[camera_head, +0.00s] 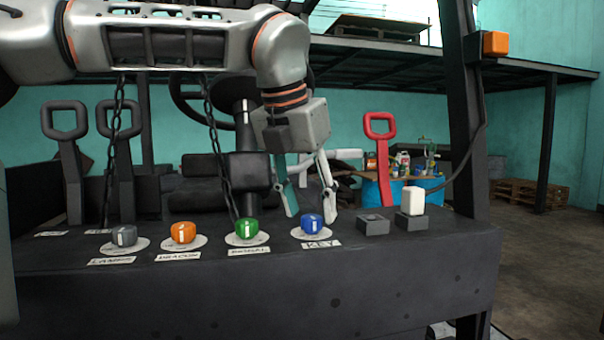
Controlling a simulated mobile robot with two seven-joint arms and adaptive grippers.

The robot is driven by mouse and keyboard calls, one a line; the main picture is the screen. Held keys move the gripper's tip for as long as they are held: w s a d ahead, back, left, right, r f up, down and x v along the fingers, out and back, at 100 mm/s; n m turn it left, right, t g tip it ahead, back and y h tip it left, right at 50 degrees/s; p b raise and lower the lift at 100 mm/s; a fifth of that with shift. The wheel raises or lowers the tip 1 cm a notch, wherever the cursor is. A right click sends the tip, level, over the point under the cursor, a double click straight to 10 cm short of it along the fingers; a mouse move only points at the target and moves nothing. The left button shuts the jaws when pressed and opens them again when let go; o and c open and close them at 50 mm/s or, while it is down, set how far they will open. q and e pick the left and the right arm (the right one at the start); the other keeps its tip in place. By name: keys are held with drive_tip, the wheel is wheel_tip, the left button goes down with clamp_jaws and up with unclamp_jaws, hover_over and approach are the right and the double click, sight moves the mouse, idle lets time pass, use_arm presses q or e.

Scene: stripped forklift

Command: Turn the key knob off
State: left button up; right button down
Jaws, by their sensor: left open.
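The blue key knob (313,223) sits on a round white plate on the dark dashboard, with a label reading KEY below it. Its pale pointer mark faces roughly up; the exact setting is too small to tell. My left gripper (311,212) hangs down from the arm that comes in from the left. Its two fingers are apart, just above and behind the knob, and nothing is between them. I cannot tell whether a finger touches the knob. My right gripper is not in view.
Green (247,229), orange (184,233) and grey (124,236) knobs stand in a row to the left. Black levers, chains and a steering wheel are behind.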

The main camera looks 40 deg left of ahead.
use_arm(q)
drive_tip(key=v, duration=1)
drive_tip(key=shift+s+r, duration=0.2)
drive_tip(key=shift+r, duration=0.05)
